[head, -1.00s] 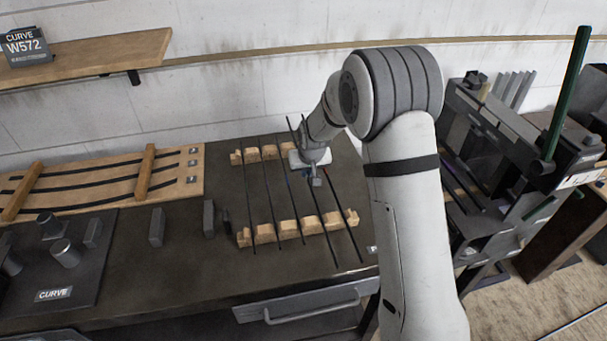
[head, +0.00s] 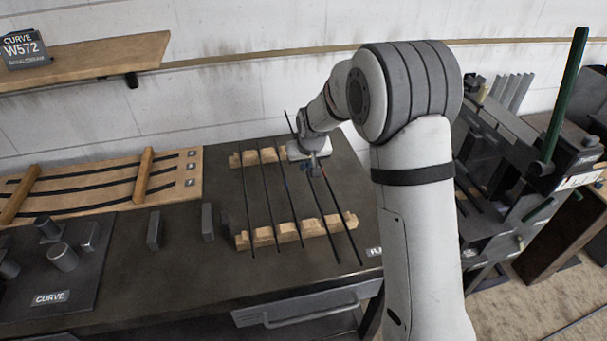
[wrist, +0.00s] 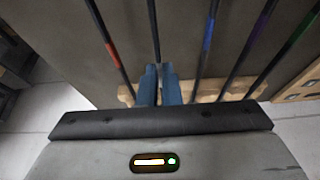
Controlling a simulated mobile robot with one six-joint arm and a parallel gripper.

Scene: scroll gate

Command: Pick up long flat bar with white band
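Several thin dark bars lie side by side across two wooden notched supports on the bench. My gripper (head: 312,170) is over the second bar from the right in the head view. In the wrist view, its blue fingers (wrist: 159,85) are close together on a dark bar (wrist: 153,28). This bar (head: 325,222) sits slightly raised, its far end sticking up past the wrist. Neighbouring bars carry red (wrist: 112,50), blue (wrist: 207,44), purple and green bands.
The front notched support (head: 262,237) and back support (head: 247,158) hold the other bars close by. A board with curved strips (head: 110,185) and dark blocks (head: 154,230) are left. A dark machine (head: 490,150) stands right. The wall is behind.

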